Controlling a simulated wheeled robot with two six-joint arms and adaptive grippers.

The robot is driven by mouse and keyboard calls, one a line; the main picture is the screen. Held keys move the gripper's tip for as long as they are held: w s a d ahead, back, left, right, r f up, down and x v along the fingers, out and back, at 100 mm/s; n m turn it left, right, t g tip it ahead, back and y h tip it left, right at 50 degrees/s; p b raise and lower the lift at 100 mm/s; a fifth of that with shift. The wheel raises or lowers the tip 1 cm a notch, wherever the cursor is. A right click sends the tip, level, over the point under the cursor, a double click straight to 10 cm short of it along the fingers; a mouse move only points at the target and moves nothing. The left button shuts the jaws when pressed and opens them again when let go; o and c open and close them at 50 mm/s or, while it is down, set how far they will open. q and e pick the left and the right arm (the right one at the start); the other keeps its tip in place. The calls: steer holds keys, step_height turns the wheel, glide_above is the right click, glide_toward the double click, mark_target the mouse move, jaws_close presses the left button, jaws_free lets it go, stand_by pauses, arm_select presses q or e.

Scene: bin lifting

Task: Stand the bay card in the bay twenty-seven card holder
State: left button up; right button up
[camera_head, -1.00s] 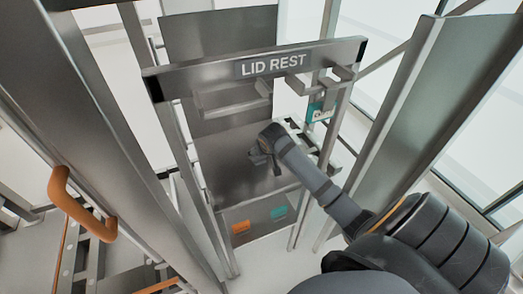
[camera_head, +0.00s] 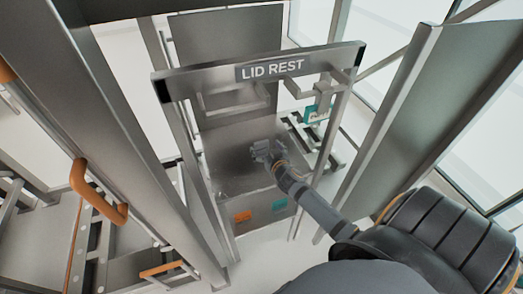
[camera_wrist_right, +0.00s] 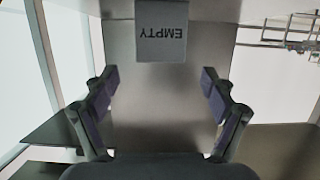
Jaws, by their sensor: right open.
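My right gripper (camera_head: 264,151) is open and empty over the grey metal panel (camera_head: 228,160) below the LID REST bar. In the right wrist view its fingers (camera_wrist_right: 158,92) are spread wide with nothing between them. A grey square card or plate marked EMPTY (camera_wrist_right: 162,42) appears upside down beyond the fingertips, apart from them; I cannot tell whether it is the bay card. A teal-marked piece (camera_head: 311,113) sits by the right post; its print is too small to read. I cannot make out a holder marked twenty-seven. My left gripper is not in view.
The LID REST bar (camera_head: 268,70) spans the frame above my right gripper. Tall metal posts stand at left (camera_head: 120,130) and right (camera_head: 395,110). An orange handle (camera_head: 95,192) is at left. Orange (camera_head: 242,216) and teal (camera_head: 279,204) labels mark the lower front.

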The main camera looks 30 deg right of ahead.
mark_target(262, 143)
steer(key=shift+w, duration=0.25)
steer(key=p+x, duration=0.1)
steer(key=x, duration=0.4)
steer(key=shift+s+f+p, duration=0.1)
steer(key=shift+f+p, duration=0.1)
steer(key=shift+p, duration=0.1)
steer(key=shift+s+r, duration=0.1)
steer(key=shift+s, duration=0.05)
